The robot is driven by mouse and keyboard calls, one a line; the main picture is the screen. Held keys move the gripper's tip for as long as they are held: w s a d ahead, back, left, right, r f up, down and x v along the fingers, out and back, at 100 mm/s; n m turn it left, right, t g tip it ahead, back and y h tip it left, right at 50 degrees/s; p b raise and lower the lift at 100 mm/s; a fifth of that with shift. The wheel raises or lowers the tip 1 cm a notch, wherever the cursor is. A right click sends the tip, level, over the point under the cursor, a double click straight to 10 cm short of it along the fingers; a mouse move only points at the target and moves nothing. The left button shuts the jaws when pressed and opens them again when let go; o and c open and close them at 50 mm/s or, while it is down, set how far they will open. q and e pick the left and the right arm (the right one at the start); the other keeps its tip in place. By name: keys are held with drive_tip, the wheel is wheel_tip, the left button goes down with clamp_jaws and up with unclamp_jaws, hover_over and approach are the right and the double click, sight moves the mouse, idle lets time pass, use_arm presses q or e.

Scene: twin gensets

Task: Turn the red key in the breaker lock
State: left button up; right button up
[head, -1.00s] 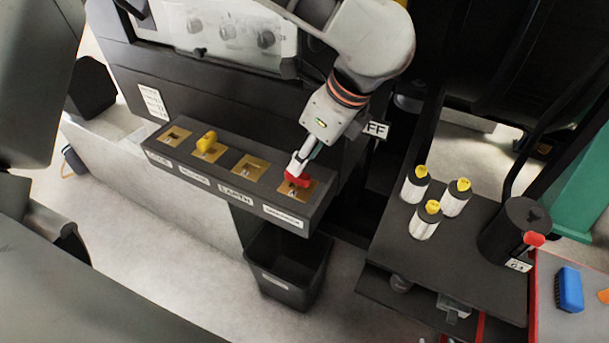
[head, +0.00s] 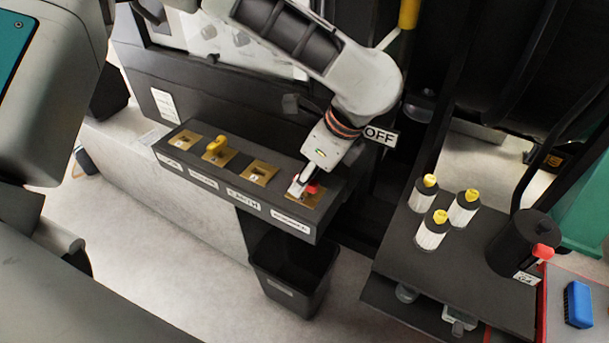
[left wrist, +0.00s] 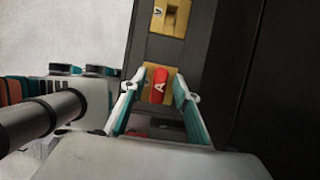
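The red key (head: 313,187) sits in the rightmost brass lock plate (head: 318,199) of the dark lock box (head: 270,188). In the left wrist view the red key (left wrist: 159,85) stands between the fingers, lengthwise along them, with a gap on each side. My left gripper (head: 305,187) is at this lock, pointing down at the key; its fingers (left wrist: 155,92) are open around the key. In the head view the gripper partly hides the key. My right gripper is not in view.
A yellow key (head: 216,146) sits in another lock of the box. A dark bin (head: 290,285) stands below. An OFF sign (head: 380,136) is just right of my gripper. A dark table (head: 400,250) with white, yellow-topped cylinders (head: 432,229) stands at the right.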

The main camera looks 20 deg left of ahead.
use_arm(q)
clamp_jaws()
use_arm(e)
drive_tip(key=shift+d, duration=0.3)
use_arm(q)
drive_tip(key=m, duration=0.2)
drive_tip(key=m+t, duration=0.1)
drive_tip(key=m, duration=0.1)
drive_tip(key=shift+s+t+h, duration=0.1)
drive_tip(key=shift+t+h, duration=0.2)
drive_tip(key=m+t+h, duration=0.1)
drive_tip(key=m, duration=0.3)
drive_tip(key=shift+m, duration=0.4)
drive_tip(key=m+h, duration=0.1)
drive_tip(key=m, duration=0.1)
drive_tip(key=m+t, duration=0.1)
drive_tip(key=m, duration=0.1)
drive_tip(key=shift+m+h, duration=0.4)
drive_tip(key=m+h, duration=0.2)
drive_tip(key=m, duration=0.2)
drive_tip(key=shift+m, duration=0.4)
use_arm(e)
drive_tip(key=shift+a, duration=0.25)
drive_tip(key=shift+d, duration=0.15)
use_arm(q)
drive_tip(key=shift+o, duration=0.4)
unclamp_jaws()
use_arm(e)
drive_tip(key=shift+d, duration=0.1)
